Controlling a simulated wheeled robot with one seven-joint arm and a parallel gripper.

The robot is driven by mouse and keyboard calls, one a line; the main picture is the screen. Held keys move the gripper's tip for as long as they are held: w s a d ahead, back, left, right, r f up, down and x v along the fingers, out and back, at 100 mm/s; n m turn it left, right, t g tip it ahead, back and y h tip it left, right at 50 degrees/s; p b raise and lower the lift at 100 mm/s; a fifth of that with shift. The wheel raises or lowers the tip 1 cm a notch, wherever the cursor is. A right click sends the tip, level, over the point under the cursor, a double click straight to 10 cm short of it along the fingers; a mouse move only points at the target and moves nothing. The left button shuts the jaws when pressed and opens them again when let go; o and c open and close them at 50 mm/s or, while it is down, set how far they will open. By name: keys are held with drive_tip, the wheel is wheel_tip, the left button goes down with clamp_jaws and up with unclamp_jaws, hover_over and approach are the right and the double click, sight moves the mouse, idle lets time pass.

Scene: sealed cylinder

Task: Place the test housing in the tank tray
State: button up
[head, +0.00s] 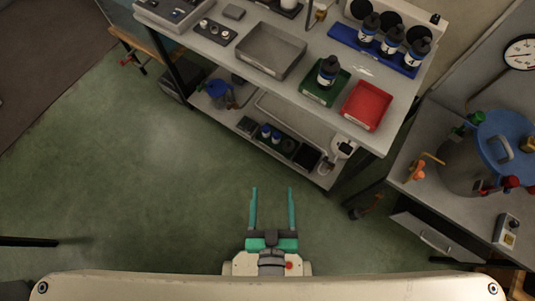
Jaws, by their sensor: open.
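Several dark bottle-shaped housings with blue bands and white labels stand on the bench. One housing (328,70) is upright in the green tray (318,97). Others, with numbered labels, stand in the blue rack (345,36) at the back right, such as the one marked 2 (368,27). I cannot tell which one is the test housing. A grey tray (270,50) and a red tray (367,105) are empty; no tray is readably labelled as the tank tray. My gripper (272,190) is open and empty, in front of the bench and apart from everything.
A lower shelf (262,143) holds small bottles, a blue-topped container and a large shallow tray. At the right, a tank with a blue lid (505,140) and valves stands on a side table (415,183) with an open drawer (425,235).

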drive_tip(key=s, duration=0.1)
drive_tip(key=s+a+r, duration=0.1)
drive_tip(key=s, duration=0.1)
drive_tip(key=s+r, duration=0.1)
drive_tip(key=s, duration=0.1)
drive_tip(key=shift+a, duration=0.15)
idle(1.1)
